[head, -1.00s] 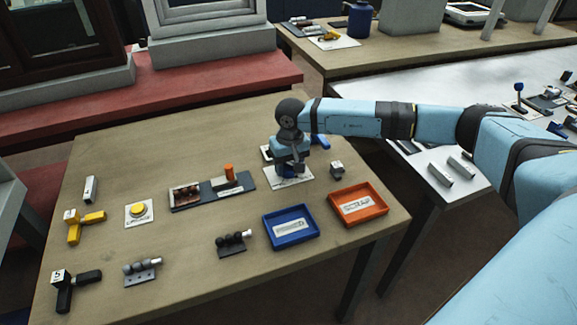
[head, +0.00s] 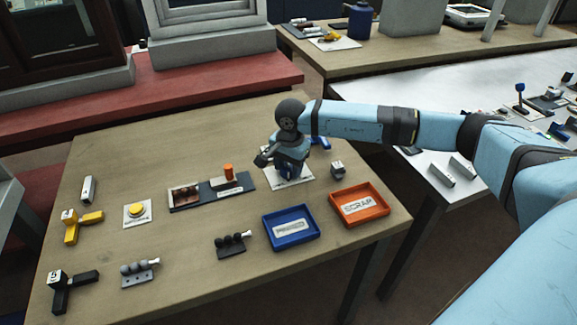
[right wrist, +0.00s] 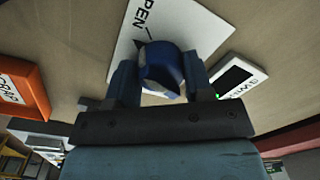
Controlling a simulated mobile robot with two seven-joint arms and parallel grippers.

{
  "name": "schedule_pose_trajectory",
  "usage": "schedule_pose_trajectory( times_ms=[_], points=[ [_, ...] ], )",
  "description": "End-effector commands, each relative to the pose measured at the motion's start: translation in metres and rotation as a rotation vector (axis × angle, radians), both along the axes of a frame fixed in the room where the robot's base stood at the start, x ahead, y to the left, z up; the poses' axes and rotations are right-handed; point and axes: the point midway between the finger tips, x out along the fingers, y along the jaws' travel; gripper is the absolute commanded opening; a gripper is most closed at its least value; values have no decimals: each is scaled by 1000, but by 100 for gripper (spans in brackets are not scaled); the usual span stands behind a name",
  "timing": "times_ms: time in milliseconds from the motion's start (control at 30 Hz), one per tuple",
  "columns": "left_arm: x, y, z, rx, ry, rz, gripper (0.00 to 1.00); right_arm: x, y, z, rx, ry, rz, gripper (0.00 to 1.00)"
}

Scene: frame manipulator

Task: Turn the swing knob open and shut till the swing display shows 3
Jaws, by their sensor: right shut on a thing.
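The blue swing knob (right wrist: 163,75) sits on a white plate (right wrist: 128,45) lettered "OPEN" in the right wrist view. My right gripper (right wrist: 160,84) is shut on the knob, one finger on each side. In the head view my right gripper (head: 291,168) is low over the white plate (head: 293,182) and hides most of the knob. A small white-framed black display (right wrist: 237,82) lies right of the knob in the right wrist view. A bit of green shows at its edge, but no number can be read. My left gripper is not in view.
A blue tray (head: 313,241) and an orange "SCRAP" tray (head: 385,212) stand in front.

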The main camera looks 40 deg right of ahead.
Motion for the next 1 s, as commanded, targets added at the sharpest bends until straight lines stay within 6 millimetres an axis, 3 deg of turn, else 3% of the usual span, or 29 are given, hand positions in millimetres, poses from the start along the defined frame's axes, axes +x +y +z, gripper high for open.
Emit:
schedule_pose_trajectory(
  times_ms=[500, 1000],
  points=[
    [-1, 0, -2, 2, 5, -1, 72, 2, -1, 2, -1, -4, -366, 24],
    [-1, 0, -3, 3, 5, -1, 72, 2, -1, 2, -2, -6, -452, 24]
  ],
)
